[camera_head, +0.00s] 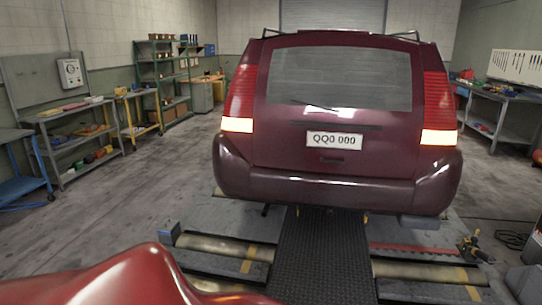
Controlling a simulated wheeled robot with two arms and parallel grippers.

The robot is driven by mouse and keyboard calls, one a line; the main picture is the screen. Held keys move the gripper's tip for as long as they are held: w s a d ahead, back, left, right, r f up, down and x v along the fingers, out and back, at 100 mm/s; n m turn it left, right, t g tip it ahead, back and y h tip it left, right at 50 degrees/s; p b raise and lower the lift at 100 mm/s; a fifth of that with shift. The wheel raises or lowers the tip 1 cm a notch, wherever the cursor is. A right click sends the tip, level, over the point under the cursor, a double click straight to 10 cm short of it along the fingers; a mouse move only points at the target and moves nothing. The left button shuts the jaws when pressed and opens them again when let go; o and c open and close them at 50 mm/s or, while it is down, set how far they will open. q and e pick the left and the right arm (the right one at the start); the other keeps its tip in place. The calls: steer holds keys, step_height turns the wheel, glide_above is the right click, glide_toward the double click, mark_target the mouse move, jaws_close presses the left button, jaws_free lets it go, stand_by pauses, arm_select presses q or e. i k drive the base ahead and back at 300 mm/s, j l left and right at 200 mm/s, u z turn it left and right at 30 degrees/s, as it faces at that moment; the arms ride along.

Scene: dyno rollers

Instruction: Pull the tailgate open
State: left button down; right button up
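A dark red car (286,188) stands with its rear toward me on a roller platform. Its tailgate (277,153) is shut, with a wide rear window (338,78), a wiper and a white number plate (334,140) on it. The rear bumper (333,192) lies under the tailgate. Neither of my grippers shows in the head view.
Dyno rollers (212,247) and a dark ribbed ramp (319,262) lie on the floor before the car. A glossy red surface (105,287) fills the lower left. Shelves (80,140) and workbenches line the left wall; a workbench (498,108) stands at right. The left floor is mostly clear.

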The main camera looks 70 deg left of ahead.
mark_target(353, 86)
steer(key=i+j+u, duration=0.25)
steer(key=i+u, duration=0.2)
steer(key=i+j+u, duration=0.1)
steer(key=i+u, duration=0.85)
steer(key=i+l+u, duration=0.3)
steer(key=i+u, duration=0.15)
steer(key=i+j+u, duration=0.15)
steer(key=i+u, duration=0.25)
steer(key=i, duration=0.35)
steer(key=i+u, duration=0.35)
steer(key=i, duration=0.45)
steer(key=i+z, duration=0.3)
steer(key=i+j+z, duration=0.15)
steer(key=i+z, duration=0.15)
steer(key=i, duration=0.2)
